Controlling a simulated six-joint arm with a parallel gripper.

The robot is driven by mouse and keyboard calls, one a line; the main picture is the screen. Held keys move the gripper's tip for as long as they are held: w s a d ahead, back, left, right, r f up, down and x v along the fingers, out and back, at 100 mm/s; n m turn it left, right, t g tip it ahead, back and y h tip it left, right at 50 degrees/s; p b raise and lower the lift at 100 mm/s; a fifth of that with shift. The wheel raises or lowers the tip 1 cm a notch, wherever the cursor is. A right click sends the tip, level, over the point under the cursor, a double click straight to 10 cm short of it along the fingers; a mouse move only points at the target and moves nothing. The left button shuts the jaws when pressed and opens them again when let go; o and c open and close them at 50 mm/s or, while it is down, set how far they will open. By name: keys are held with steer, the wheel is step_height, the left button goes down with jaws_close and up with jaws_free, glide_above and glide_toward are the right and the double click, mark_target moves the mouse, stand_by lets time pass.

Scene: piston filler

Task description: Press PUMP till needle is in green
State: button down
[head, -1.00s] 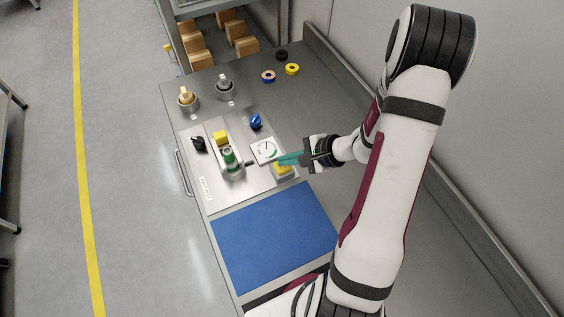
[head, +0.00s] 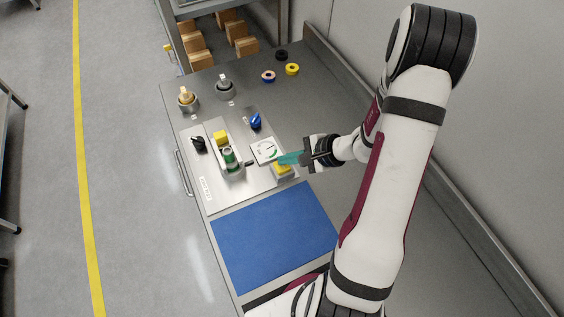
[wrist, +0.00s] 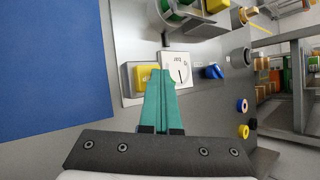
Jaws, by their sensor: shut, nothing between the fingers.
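The yellow PUMP button (head: 283,169) sits on a pale base at the panel's near right corner; it also shows in the wrist view (wrist: 144,78). My gripper (head: 279,159) is shut and empty, its teal fingertips (wrist: 160,72) over the edge of the button. I cannot tell whether they touch it. The white square gauge (head: 264,149) is just beyond the button, with a green arc on its right side. In the wrist view the gauge (wrist: 176,66) shows a dark needle, and the fingertips cover its near corner. I cannot tell whether the needle is in the green.
A blue knob (head: 256,121), a black knob (head: 198,143), a green cylinder (head: 229,156) and another yellow block (head: 221,137) are on the panel. A blue mat (head: 275,235) lies in front, clear. Several tape rolls lie behind, including a yellow one (head: 292,69).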

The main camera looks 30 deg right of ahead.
mark_target(287, 166)
steer(key=shift+r, duration=0.85)
steer(key=shift+r, duration=0.1)
steer(key=shift+r, duration=2.4)
